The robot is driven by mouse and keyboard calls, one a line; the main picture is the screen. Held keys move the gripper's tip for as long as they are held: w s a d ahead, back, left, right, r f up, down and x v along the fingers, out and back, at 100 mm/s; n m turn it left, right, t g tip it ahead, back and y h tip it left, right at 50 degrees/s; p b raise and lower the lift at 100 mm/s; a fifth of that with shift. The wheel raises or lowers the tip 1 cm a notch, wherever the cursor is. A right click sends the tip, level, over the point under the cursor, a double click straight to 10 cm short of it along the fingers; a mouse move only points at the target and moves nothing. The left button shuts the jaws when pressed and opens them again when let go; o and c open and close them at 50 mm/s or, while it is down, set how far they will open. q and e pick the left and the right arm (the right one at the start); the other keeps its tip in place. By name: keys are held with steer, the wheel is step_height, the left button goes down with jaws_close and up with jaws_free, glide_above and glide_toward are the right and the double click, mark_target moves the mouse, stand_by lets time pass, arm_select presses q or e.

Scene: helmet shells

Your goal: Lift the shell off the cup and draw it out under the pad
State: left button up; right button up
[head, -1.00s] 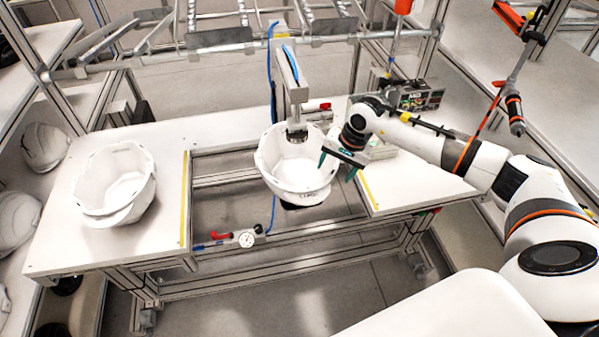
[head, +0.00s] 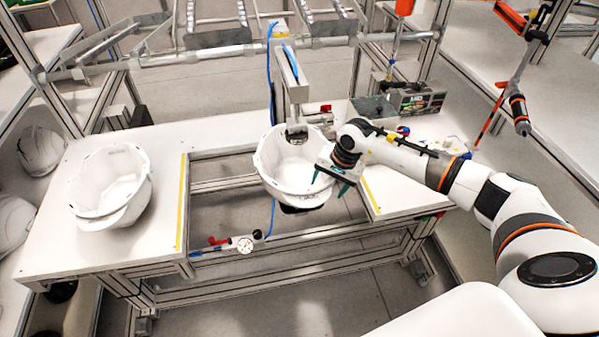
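A white helmet shell (head: 284,182) sits open side up on the cup in the gap between the two table tops. The cup (head: 292,208) shows only as a dark sliver under the shell. The pad (head: 297,128) hangs from the grey overhead arm, over the shell's far rim. My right gripper (head: 331,183) reaches in from the right; its two green fingers are spread at the shell's right rim, one in front of the shell. Whether they touch the rim I cannot tell. My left gripper is not in view.
Stacked white shells (head: 112,185) stand on the left table top (head: 52,245). A gauge with a red-handled valve (head: 244,244) sits on the front rail. A grey bin (head: 372,108) and a boxed device (head: 418,98) stand at the back right. More shells lie at far left.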

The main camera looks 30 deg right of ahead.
jaws_close()
steer(key=shift+r, duration=0.1)
steer(key=shift+r+p, duration=0.3)
steer(key=shift+r, duration=0.7)
steer(key=shift+w+d+r, duration=0.1)
steer(key=shift+d+r, duration=0.05)
steer(key=shift+r, duration=0.25)
steer(key=shift+w+d+r, duration=0.1)
steer(key=shift+d+r, duration=0.05)
steer(key=shift+r, duration=0.25)
